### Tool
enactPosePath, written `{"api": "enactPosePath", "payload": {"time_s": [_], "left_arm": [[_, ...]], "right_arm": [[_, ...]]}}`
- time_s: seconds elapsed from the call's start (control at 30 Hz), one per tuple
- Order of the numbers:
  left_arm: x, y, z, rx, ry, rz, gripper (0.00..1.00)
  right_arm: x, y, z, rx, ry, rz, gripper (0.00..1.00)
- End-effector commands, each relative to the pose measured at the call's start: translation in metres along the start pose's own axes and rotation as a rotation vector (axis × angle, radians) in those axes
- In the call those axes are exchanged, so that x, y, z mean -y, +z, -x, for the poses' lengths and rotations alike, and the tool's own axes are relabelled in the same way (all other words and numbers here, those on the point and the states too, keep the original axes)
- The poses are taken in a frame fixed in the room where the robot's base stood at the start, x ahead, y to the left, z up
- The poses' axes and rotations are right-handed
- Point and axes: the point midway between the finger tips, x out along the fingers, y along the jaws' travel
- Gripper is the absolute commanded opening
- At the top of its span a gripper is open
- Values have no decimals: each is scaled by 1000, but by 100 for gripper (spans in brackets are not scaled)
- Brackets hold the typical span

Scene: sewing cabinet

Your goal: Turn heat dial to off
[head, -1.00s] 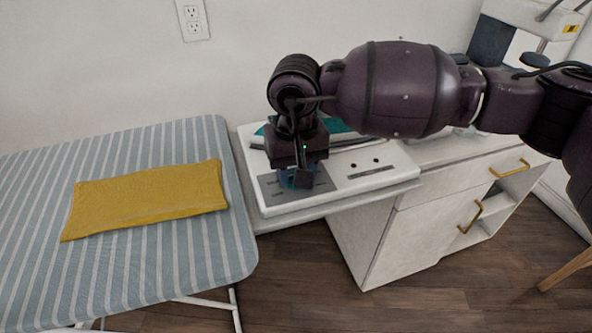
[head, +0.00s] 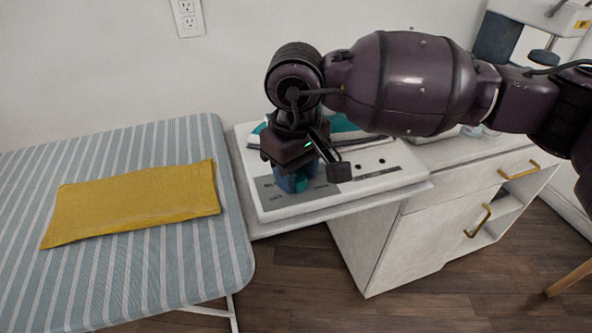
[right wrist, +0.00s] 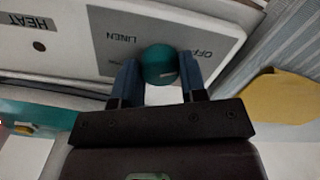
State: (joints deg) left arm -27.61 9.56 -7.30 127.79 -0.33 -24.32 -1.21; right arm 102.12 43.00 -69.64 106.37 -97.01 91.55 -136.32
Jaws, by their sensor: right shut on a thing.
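The heat dial is a round teal knob (right wrist: 158,64) on a grey label plate (right wrist: 125,40) that carries the words OFF and LINEN in the right wrist view. The plate is on a white station (head: 390,186), where the dial (head: 302,184) shows only in part in the head view. My right gripper (right wrist: 160,78) is shut on the dial, with one blue finger on each side of it. In the head view, the right gripper (head: 293,180) points down at the plate and hides much of it. I cannot clearly tell which label the dial points to. My left gripper is not in view.
A teal and white iron (head: 345,126) rests on the station behind my arm. A striped ironing board (head: 200,262) with a folded yellow cloth (head: 135,203) is at the left. A white cabinet (head: 378,240) is at the right.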

Motion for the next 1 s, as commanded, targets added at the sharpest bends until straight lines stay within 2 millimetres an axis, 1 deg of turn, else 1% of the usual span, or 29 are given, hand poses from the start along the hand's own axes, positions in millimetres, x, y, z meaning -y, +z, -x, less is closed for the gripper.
{"api": "enactPosePath", "payload": {"time_s": [0.23, 0.27, 0.4, 0.67, 0.77, 0.87, 1.0], "left_arm": [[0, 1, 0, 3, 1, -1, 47], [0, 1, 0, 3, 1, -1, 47], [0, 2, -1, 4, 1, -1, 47], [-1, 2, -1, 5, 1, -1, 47], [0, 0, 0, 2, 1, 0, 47], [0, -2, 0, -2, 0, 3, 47], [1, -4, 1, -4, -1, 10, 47]], "right_arm": [[0, 0, 0, 1, 1, 2, 15], [0, 0, 0, 1, 1, 2, 42], [0, 0, 0, 0, 1, 1, 63], [0, 0, 0, 0, 0, 1, 64], [0, 0, 5, -1, 1, 0, 64], [0, 0, 17, -3, 3, 0, 64], [0, 0, 42, -6, 4, 0, 64]]}}
